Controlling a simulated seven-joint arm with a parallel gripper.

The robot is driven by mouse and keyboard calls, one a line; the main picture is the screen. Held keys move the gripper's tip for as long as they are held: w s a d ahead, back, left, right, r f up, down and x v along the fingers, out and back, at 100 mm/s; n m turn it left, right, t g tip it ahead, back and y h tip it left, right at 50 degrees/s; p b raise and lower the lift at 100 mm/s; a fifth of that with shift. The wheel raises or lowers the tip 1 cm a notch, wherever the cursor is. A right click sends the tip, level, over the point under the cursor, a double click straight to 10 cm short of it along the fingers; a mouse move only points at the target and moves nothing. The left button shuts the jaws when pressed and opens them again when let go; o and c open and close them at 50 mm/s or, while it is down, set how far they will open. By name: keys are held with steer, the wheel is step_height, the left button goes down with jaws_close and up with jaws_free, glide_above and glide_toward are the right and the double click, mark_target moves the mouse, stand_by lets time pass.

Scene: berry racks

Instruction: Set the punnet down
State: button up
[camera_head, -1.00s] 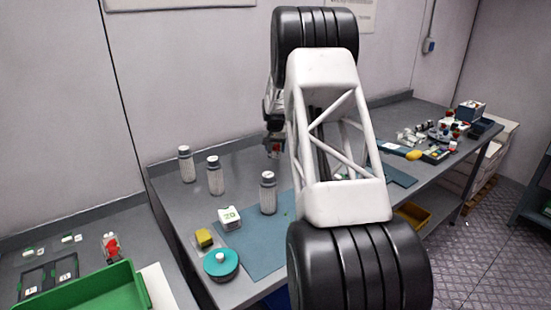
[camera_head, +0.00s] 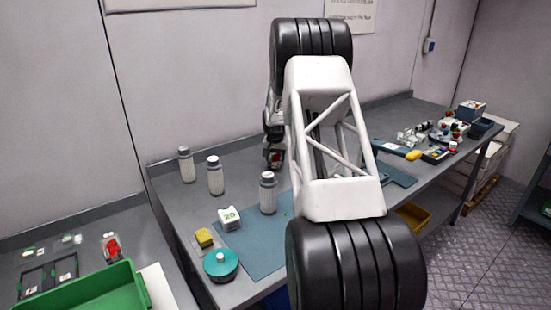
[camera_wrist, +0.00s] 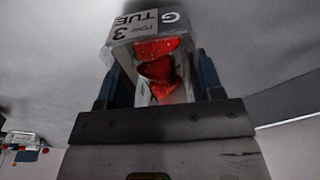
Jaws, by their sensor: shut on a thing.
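The punnet (camera_wrist: 157,62) is a clear box of red strawberries with a pale lid label reading "TUE", "3" and "G". It fills the upper middle of the wrist view, between the two dark fingers of my gripper (camera_wrist: 160,80). My gripper is shut on it. In the head view my gripper (camera_head: 273,146) is beyond my arm link, low over the back part of the grey bench (camera_head: 235,165). The punnet shows there only as a small reddish patch (camera_head: 276,158). I cannot tell whether its base touches the bench.
Several grey-capped shakers (camera_head: 216,176) stand left of my gripper. A white block marked 20 (camera_head: 229,217), a yellow sponge (camera_head: 204,238) and a teal round tub (camera_head: 221,264) are at the front by a blue mat (camera_head: 255,248). My arm hides the bench's middle.

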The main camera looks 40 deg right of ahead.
mark_target(275, 159)
steer(key=shift+f, duration=0.15)
steer(key=o, duration=1)
steer(key=shift+c, duration=0.2)
step_height(275, 159, up, 12)
steer(key=s+a, duration=0.1)
stand_by(0.5)
steer(key=shift+a, duration=0.1)
